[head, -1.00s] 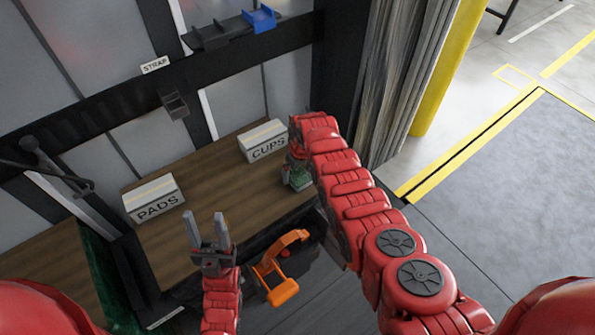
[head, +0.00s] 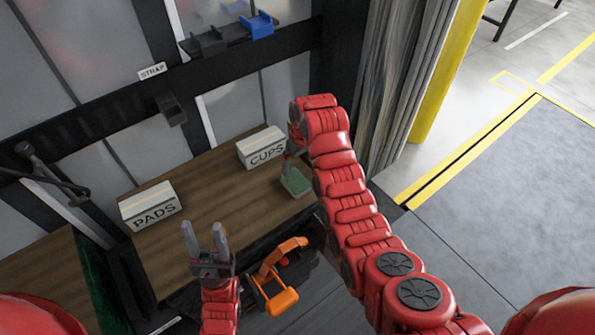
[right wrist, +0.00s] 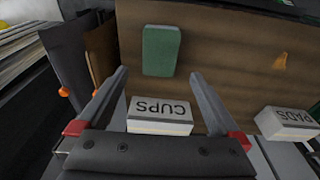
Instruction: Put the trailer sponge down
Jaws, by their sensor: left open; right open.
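The green sponge (head: 295,181) lies flat on the brown wooden surface (head: 225,190), near its right edge, in front of the CUPS box (head: 262,148). It also shows in the right wrist view (right wrist: 161,50), beyond my open fingers and clear of them. My right gripper (right wrist: 160,82) is open and empty. In the head view its fingers (head: 291,165) are partly hidden by my arm, just above the sponge. My left gripper (head: 205,232) is open and empty, in front of the wooden surface.
A PADS box (head: 150,208) stands at the left of the wooden surface. An orange-handled item (head: 280,275) sits low beside my left gripper. A blue holder (head: 257,25) and a STRAP label (head: 152,71) are on the wall rails. The middle of the wood is clear.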

